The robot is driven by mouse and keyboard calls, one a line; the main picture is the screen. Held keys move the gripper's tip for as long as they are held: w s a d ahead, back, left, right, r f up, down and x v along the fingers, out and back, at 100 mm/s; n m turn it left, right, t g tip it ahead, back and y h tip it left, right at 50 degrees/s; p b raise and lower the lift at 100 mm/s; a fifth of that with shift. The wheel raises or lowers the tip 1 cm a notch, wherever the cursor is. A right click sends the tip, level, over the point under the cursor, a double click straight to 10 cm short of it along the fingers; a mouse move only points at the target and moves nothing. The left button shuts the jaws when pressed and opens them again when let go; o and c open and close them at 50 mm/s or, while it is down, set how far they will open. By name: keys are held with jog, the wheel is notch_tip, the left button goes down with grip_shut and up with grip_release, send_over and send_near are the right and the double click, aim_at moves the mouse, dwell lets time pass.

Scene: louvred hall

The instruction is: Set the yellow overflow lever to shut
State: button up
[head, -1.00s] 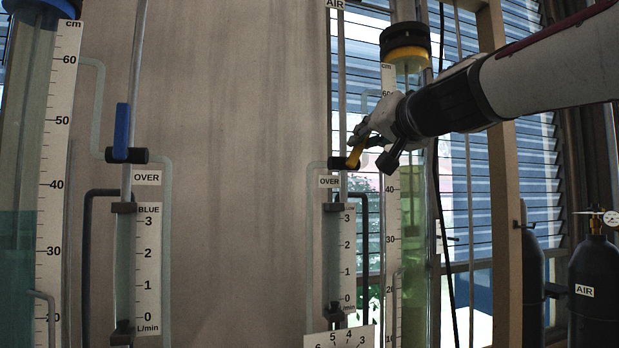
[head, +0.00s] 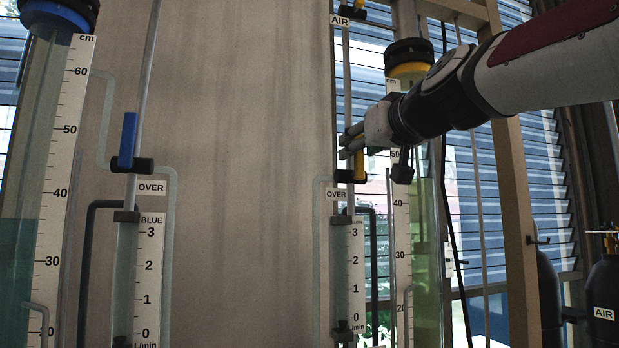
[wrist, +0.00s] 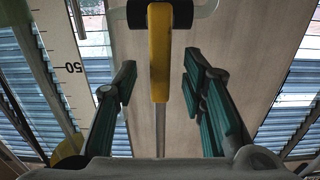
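The yellow overflow lever (head: 358,162) is on a black valve body (head: 345,177) on the thin upright pipe, above the right OVER label (head: 336,194). In the head view my fingers hide much of the lever. In the wrist view the lever (wrist: 160,60) runs in line with the pipe, away from the black valve body (wrist: 175,14). My gripper (head: 346,144) is at the lever from the upper right. In the wrist view my gripper (wrist: 159,78) is open, with the lever between its two fingers and a gap on both sides.
A blue lever (head: 128,140) stands upright on the left pipe above another OVER label (head: 152,187). A yellow-collared column (head: 425,230) with a cm scale stands right of the valve, close to my gripper. A wooden post (head: 515,190) and an AIR cylinder (head: 604,290) are farther right.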

jog(key=s+d+b, duration=0.1)
jog(key=s, duration=0.6)
jog(key=shift+d, duration=0.2)
jog(key=s+d, duration=0.2)
jog(key=s, duration=0.9)
notch_tip(320, 180, down, 20)
jog(key=s+a+m+g+h+p, duration=0.1)
jog(key=s+g+p, duration=0.1)
jog(key=g+p, duration=0.3)
jog(key=s+d+f+g+h+p, duration=0.1)
jog(key=s+f+g, duration=0.3)
jog(key=f, duration=0.5)
jog(key=s+d+f+m+g+h+p, duration=0.1)
jog(key=s+f+g, duration=0.3)
jog(key=s+f, duration=0.4)
jog(key=shift+s+f+p, duration=0.3)
jog(key=shift+f+p, duration=0.1)
jog(key=shift+f, duration=0.35)
